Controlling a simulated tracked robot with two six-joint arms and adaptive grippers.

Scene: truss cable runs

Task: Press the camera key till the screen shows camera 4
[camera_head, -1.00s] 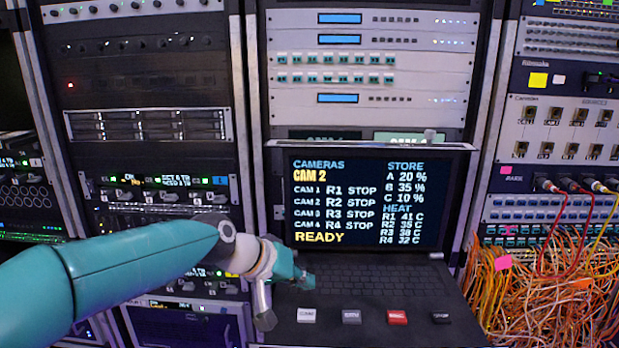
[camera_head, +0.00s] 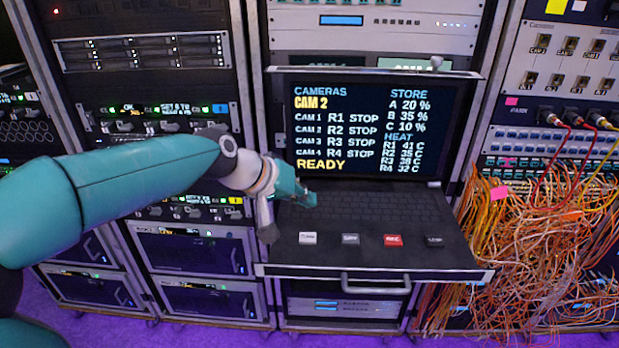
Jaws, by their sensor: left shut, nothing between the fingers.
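The screen (camera_head: 365,125) of the pull-out console reads CAM 2 in yellow under CAMERAS, and READY at the bottom. R1 to R4 all read STOP. Below the keyboard is a row of keys: a white key (camera_head: 307,238), its small label looking like CAM, a grey key (camera_head: 350,239), a red REC key (camera_head: 393,240) and a black key (camera_head: 433,241). My left gripper (camera_head: 304,197) is shut and empty over the keyboard's left end, behind the white key in the picture and apart from it. The white key is fully visible. My right gripper is out of view.
The keyboard (camera_head: 375,207) lies between the screen and the keys. The console's front edge (camera_head: 375,273) has a handle below it. Orange cables (camera_head: 530,250) hang thickly at the right. Equipment racks (camera_head: 150,110) stand at the left. The keys' front side is clear.

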